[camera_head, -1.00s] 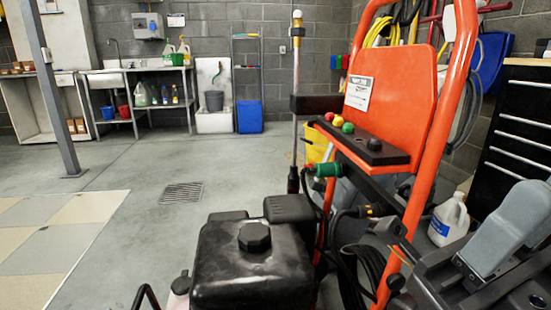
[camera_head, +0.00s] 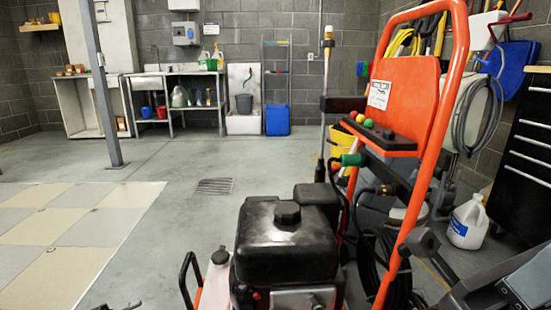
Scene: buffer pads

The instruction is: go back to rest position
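The task names no object to handle. A grey and black part (camera_head: 520,287) shows at the lower right corner, cut off by the frame edge; it looks like part of my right arm. I cannot make out gripper fingers on it. A small dark piece shows at the bottom edge on the left, too little to identify. Neither gripper can be made out, and no held thing shows.
An orange-framed pressure washer (camera_head: 420,95) with a black engine tank (camera_head: 284,250) stands close in front. A white jug (camera_head: 467,222) and black drawer cabinet (camera_head: 522,150) are at right. A grey post (camera_head: 103,100) stands left. The floor (camera_head: 150,215) between is open.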

